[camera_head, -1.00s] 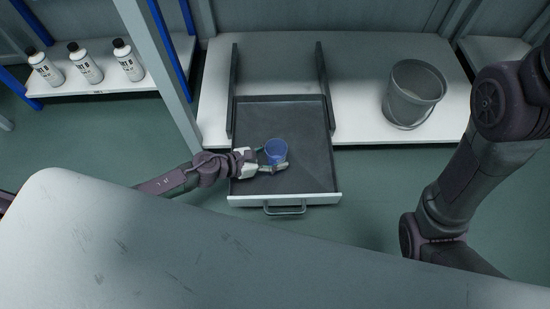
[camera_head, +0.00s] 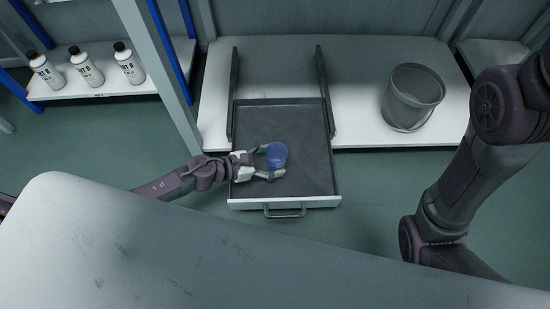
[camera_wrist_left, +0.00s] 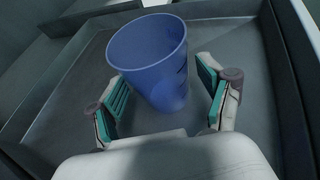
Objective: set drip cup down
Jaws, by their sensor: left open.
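The blue drip cup (camera_head: 277,155) stands upright in the pulled-out grey drawer (camera_head: 310,175), left of its middle. It also shows large in the left wrist view (camera_wrist_left: 150,62). My left gripper (camera_head: 268,162) is open, with one finger on each side of the cup's near part. In the left wrist view the teal-padded fingers (camera_wrist_left: 163,98) stand apart, with gaps to the cup. My right gripper is not in view; only my right arm shows at the right.
The drawer has a white front with a handle (camera_head: 285,212) and raised side rails. A grey bucket (camera_head: 411,97) stands on the white shelf (camera_head: 350,125) to the right. Several white bottles (camera_head: 86,66) stand on a shelf at left. A grey surface (camera_head: 150,255) fills the foreground.

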